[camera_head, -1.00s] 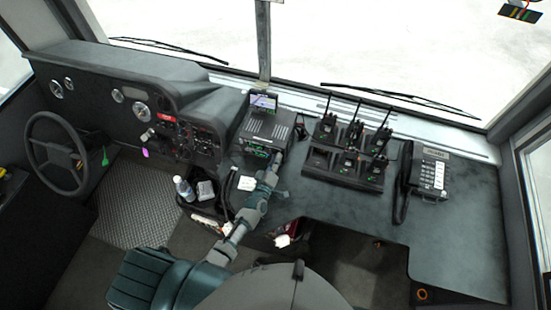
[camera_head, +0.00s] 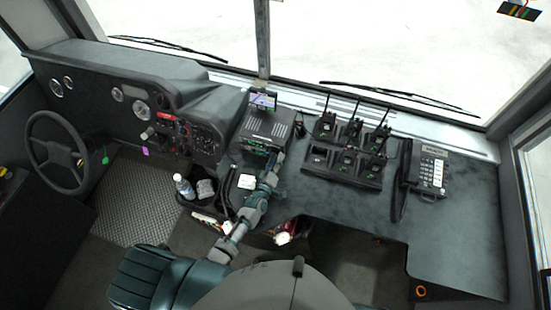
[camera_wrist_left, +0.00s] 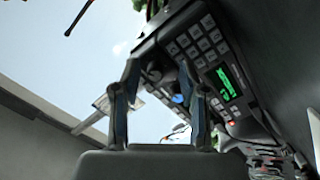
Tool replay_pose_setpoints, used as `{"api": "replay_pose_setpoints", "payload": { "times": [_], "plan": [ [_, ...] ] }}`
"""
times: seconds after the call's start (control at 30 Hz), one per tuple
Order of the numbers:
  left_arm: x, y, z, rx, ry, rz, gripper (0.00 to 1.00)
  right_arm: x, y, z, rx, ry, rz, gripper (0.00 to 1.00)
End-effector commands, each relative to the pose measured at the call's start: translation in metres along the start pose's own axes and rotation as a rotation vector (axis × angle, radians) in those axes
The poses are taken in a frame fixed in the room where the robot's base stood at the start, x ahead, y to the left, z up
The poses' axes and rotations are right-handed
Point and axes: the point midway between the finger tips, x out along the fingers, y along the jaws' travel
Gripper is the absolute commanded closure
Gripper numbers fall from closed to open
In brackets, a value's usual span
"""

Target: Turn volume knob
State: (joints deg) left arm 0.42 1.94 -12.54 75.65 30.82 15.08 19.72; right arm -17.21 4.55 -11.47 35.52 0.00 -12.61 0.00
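A dark radio unit (camera_head: 268,127) stands on the dashboard in the head view. In the left wrist view the radio's front panel (camera_wrist_left: 222,62) shows tilted, with a grey keypad and a lit green display. A dark round knob (camera_wrist_left: 153,72) appears on the panel, between the fingertips in the picture. I cannot tell if they touch it. A small blue round part (camera_wrist_left: 178,99) is below it. My left gripper (camera_wrist_left: 158,70) is open, its two fingers apart, facing the panel. In the head view the left gripper (camera_head: 274,162) is at the radio's lower front edge. My right gripper is not in view.
A charger rack (camera_head: 345,165) with several handheld radios stands right of the radio unit. A desk phone (camera_head: 428,170) is farther right. A bottle (camera_head: 184,187) stands left of my arm. The steering wheel (camera_head: 55,152) is at far left. The counter's right front is clear.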

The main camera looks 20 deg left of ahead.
Motion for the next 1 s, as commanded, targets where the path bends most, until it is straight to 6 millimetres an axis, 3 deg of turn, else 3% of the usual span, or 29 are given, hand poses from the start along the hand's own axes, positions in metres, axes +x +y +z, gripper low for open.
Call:
{"api": "replay_pose_setpoints", "payload": {
  "times": [0.33, 0.8, 1.0],
  "plan": [
    [-0.006, 0.002, -0.003, 0.000, 0.007, 0.004, 0.56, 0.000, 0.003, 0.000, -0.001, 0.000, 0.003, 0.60],
    [-0.100, 0.000, 0.000, 0.001, 0.002, 0.001, 0.56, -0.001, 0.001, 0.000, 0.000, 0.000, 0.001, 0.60],
    [-0.117, 0.001, 0.000, 0.001, 0.004, 0.002, 0.56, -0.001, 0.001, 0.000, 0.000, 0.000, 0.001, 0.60]
  ]
}}
